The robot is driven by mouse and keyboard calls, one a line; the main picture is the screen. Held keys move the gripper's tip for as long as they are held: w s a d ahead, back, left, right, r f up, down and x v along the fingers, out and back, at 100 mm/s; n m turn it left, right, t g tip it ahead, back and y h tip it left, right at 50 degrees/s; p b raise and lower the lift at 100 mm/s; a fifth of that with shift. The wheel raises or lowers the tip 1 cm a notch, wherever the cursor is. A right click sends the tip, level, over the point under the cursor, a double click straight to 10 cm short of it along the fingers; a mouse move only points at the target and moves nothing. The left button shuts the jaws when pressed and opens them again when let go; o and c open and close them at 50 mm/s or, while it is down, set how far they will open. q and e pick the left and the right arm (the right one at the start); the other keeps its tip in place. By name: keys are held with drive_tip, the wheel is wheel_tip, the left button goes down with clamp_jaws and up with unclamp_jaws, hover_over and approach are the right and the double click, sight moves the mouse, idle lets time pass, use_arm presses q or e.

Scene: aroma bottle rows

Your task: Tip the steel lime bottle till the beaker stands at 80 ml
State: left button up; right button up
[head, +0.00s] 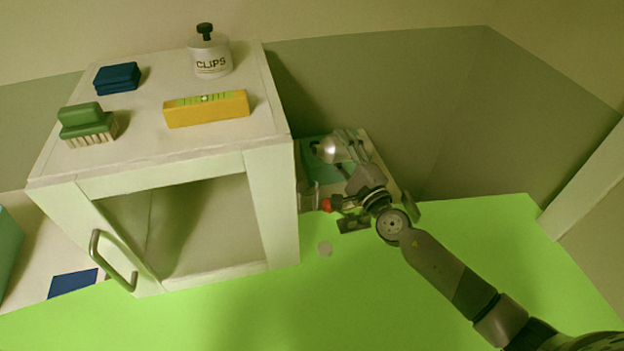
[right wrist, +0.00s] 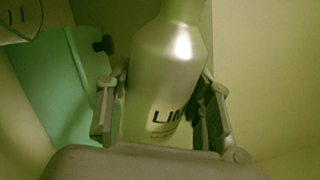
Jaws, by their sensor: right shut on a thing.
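The steel lime bottle (head: 331,150) is held in my right gripper (head: 352,152), behind the right side of the cabinet. It looks tilted, its narrow end to the left. In the right wrist view the bottle (right wrist: 168,80) shows the letters "LIM" between the two fingers, which are shut on it. A clear beaker (head: 308,195) stands close to the cabinet's side, partly hidden by it. A marked clear vessel edge, likely the beaker (right wrist: 20,18), shows in that view's top left corner. Its level cannot be read, and no stream is visible. My left gripper is out of view.
A white cabinet (head: 282,205) with a handled door (head: 115,262) stands left of the arm. On it are a clips jar (head: 210,58), yellow level (head: 206,108), green brush (head: 86,122) and blue block (head: 117,78). A small red thing (head: 326,205) is near the beaker.

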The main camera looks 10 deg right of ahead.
drive_tip(key=shift+a+r+n+y+p, duration=0.3)
drive_tip(key=shift+r+n+p, duration=0.4)
drive_tip(key=shift+n+p, duration=0.5)
idle(4.1)
drive_tip(key=shift+f, duration=0.1)
idle(0.8)
drive_tip(key=shift+f+m+b, duration=0.35)
drive_tip(key=shift+m+b, duration=0.15)
drive_tip(key=shift+b, duration=0.05)
drive_tip(key=shift+d+f+m+h, duration=0.1)
drive_tip(key=shift+f+m+h, duration=0.15)
drive_tip(key=shift+m, duration=0.3)
drive_tip(key=shift+d+f+m+h, duration=0.1)
drive_tip(key=shift+m+h, duration=0.15)
drive_tip(key=shift+m, duration=0.3)
